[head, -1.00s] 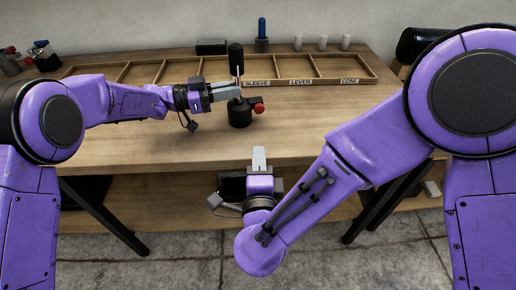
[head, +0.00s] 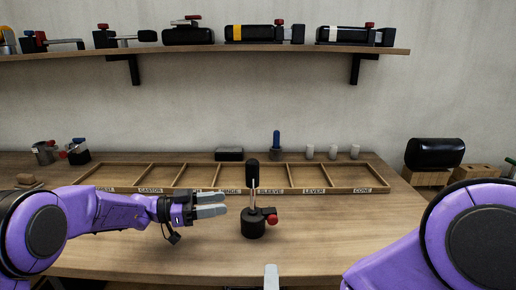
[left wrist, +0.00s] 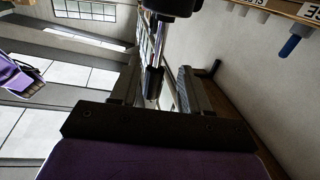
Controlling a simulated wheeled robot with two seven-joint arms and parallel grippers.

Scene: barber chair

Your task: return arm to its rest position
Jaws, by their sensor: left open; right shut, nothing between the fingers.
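My left gripper (head: 212,204) is open and empty in the head view, its fingers pointing right over the bench. A black device stands upright just right of its fingertips, with a round base (head: 253,227), a red knob (head: 272,219), a thin metal rod and a black top (head: 252,168). A gap shows between fingertips and rod. In the left wrist view a metal rod with a dark end (left wrist: 154,82) appears between the spread fingers. My right gripper (head: 271,277) shows only as a shut grey tip at the bottom edge in the head view.
A labelled wooden divider tray (head: 330,190) lies behind the device. A blue-handled tool (head: 276,142), white pegs (head: 332,152) and a black box (head: 229,154) stand behind it. A wall shelf (head: 200,50) holds several devices. The bench right of the device is clear.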

